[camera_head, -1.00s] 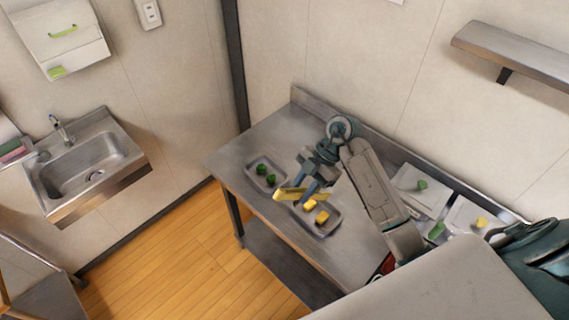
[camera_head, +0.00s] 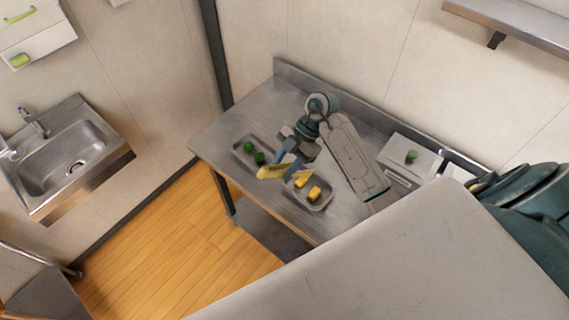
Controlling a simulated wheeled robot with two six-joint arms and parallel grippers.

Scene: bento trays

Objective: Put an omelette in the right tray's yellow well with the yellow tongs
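My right gripper (camera_head: 290,158) is over the steel table, shut on the yellow tongs (camera_head: 270,172). The tongs hang just above the gap between the two trays, and I see nothing clearly between their jaws. The right tray (camera_head: 322,208) is grey and holds two yellow omelette pieces, one (camera_head: 300,182) close to the tongs and one (camera_head: 315,193) nearer the tray's right end. The left tray (camera_head: 238,148) holds two green pieces (camera_head: 254,152). The wells' colours are too small to tell. My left gripper is out of view.
A pale container (camera_head: 425,163) with a green piece (camera_head: 411,156) stands at the table's back right. A second container beside it is mostly hidden by my body. The table's left back corner (camera_head: 270,100) is bare. A sink (camera_head: 75,150) is on the left wall.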

